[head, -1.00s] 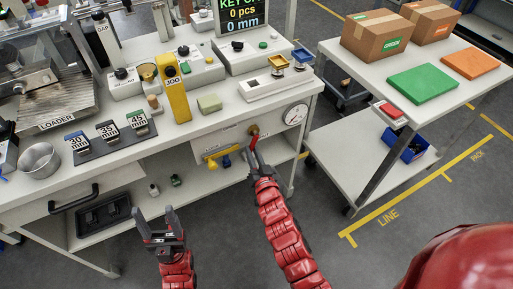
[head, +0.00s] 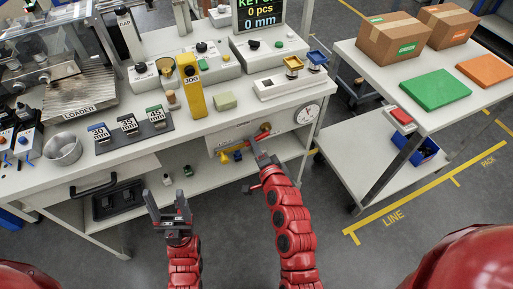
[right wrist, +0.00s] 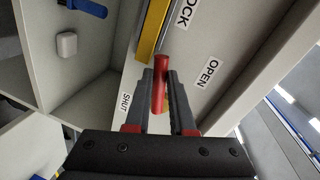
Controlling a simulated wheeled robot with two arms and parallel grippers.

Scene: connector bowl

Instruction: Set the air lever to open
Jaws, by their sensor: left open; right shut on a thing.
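The red air lever (head: 263,137) is on the front panel under the bench top. In the right wrist view its red handle (right wrist: 159,83) stands between my fingers, with the SHUT label (right wrist: 125,102) to the left and the OPEN label (right wrist: 207,73) to the right. My right gripper (head: 257,152) is shut on this handle; the lever's pivot is hard to make out. My left gripper (head: 168,197) is open and empty, in front of the bench, well left of the lever.
A yellow handle (head: 223,156) sits left of the lever, and a yellow bar (right wrist: 151,32) shows in the right wrist view. A round gauge (head: 306,114) is to the right on the panel. The bench top (head: 190,129) is above.

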